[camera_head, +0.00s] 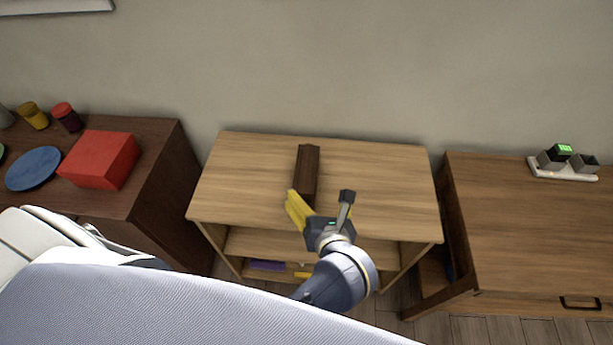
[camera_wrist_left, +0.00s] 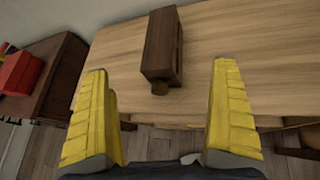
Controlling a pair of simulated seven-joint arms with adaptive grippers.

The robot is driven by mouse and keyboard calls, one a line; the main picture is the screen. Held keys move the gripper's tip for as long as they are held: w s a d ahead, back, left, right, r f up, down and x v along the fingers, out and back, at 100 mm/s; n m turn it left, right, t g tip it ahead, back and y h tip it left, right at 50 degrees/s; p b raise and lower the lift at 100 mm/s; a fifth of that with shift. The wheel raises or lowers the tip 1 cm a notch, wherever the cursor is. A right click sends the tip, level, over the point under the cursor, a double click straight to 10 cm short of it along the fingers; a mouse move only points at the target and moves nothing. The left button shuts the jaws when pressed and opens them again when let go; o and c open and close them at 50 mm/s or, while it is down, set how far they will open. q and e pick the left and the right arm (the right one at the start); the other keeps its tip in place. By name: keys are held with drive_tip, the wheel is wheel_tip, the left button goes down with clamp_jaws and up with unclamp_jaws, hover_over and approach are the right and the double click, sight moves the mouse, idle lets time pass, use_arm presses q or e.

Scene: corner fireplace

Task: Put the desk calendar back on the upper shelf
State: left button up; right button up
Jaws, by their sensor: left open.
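A long dark brown wooden block (camera_head: 307,174), which I take to be the desk calendar, lies on the light wooden top of the shelf unit (camera_head: 381,186). In the left wrist view the block (camera_wrist_left: 162,42) has a small round knob at its near end. My left gripper (camera_head: 322,205) is open and empty, at the near end of the block. In the left wrist view its yellow fingers (camera_wrist_left: 160,78) stand wide apart, with the block beyond and between them, not gripped. My right gripper is not in view.
Below the top is an open shelf (camera_head: 262,243) with a purple item (camera_head: 267,265) lower down. A dark cabinet at left holds a red box (camera_head: 100,160), a blue plate (camera_head: 34,168) and jars. A brown cabinet (camera_head: 520,225) at right holds a power strip (camera_head: 563,172).

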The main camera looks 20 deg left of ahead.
use_arm(q)
approach(308, 173)
drive_tip(key=x, duration=0.5)
drive_tip(key=shift+w+a, duration=0.15)
drive_tip(key=shift+w, duration=0.05)
drive_tip(key=shift+x, duration=2.95)
drive_tip(key=shift+f, duration=0.15)
drive_tip(key=c, duration=1.7)
